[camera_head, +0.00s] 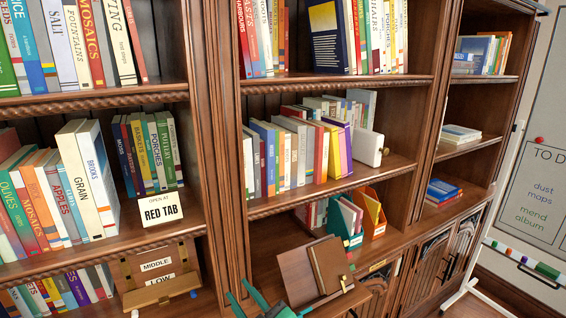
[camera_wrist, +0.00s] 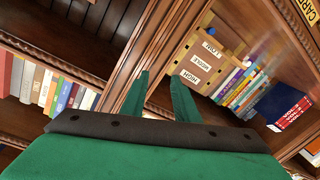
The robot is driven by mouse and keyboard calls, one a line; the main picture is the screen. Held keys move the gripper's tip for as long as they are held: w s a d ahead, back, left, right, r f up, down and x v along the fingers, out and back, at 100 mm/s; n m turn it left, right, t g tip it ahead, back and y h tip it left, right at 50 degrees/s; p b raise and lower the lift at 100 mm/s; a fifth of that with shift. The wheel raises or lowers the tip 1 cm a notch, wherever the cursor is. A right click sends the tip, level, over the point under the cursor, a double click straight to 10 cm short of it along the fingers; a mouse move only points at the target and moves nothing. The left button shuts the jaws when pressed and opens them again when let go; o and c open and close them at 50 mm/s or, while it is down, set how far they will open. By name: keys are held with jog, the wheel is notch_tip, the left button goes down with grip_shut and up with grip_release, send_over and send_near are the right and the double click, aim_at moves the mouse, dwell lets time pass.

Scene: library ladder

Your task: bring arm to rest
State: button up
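My gripper (camera_wrist: 160,77) shows in the wrist view as two green fingers held apart with nothing between them. It is open and empty, in front of the dark wood upright (camera_wrist: 150,45) between two bookcase bays. In the head view the green fingertips of my gripper (camera_head: 238,291) rise at the bottom edge, left of a brown book on a stand (camera_head: 328,264). Most of my arm is out of the picture.
A wooden rack with MIDDLE and LOW labels (camera_head: 158,277) stands on the lower left shelf, close to my gripper. Teal (camera_head: 345,222) and orange (camera_head: 371,214) file holders stand on the ledge. A whiteboard (camera_head: 540,165) stands right.

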jog(key=s+d+f+m+t+h, duration=0.25)
jog(key=s+f+m+h, duration=0.65)
jog(key=s+f+m, duration=0.65)
jog(key=s+d+f+n, duration=0.1)
jog(key=s+d, duration=0.1)
jog(key=s, duration=0.6)
jog(key=s+d+f+n+g, duration=0.1)
jog(key=s+d+f, duration=0.1)
jog(key=s, duration=0.6)
jog(key=s+d+f+n, duration=0.1)
jog(key=s+d, duration=0.2)
jog(key=s, duration=0.6)
jog(key=shift+d+f+n+h, duration=0.2)
jog(key=shift+f+n+h, duration=0.1)
jog(key=shift+n+h, duration=0.1)
